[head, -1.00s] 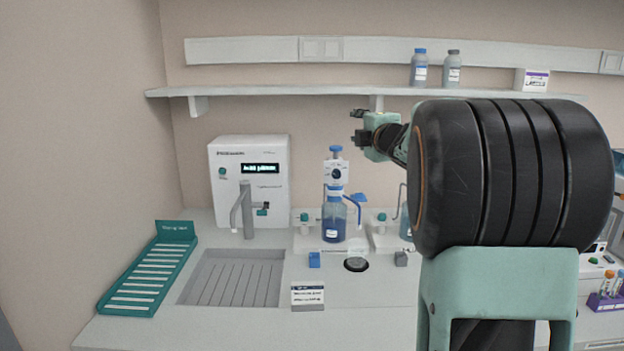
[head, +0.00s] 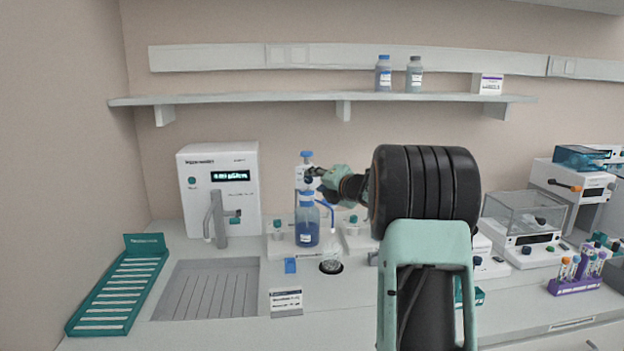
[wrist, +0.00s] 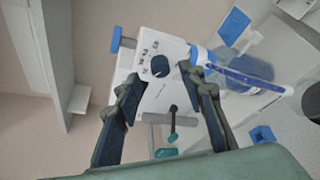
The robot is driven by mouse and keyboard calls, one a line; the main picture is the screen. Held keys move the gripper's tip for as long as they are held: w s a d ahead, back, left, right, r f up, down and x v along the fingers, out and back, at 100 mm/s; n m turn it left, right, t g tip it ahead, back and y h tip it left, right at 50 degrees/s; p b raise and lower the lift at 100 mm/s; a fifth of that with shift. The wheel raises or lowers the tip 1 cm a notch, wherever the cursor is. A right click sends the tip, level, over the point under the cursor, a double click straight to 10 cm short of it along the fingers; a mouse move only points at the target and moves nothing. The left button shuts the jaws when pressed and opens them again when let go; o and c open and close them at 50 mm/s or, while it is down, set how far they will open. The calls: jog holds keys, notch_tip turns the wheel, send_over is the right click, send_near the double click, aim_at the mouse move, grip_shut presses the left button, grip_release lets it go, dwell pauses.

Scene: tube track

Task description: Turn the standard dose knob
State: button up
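A white dispenser head with a blue top (head: 306,157) sits on a bottle of blue liquid (head: 307,228) at the back of the bench. A round dark-blue knob (wrist: 160,66) is on the white face of the dispenser head (wrist: 172,46), with small marks around it. My gripper (wrist: 164,80) is open, and in the wrist view its two fingers stand on either side of the knob with gaps. No contact with the knob shows. In the head view my gripper (head: 314,177) is right in front of the dispenser head and hides most of the knob.
A white machine with a display (head: 219,190) stands left. A green rack (head: 118,290) and a drain tray (head: 207,290) are in front. A black round pad (head: 331,267) holds something clear. A shelf (head: 240,98) runs above. My arm hides part of the right bench.

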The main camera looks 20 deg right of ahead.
aim_at(310, 179)
jog(key=shift+p+x, duration=0.3)
jog(key=shift+x, duration=1.6)
grip_shut()
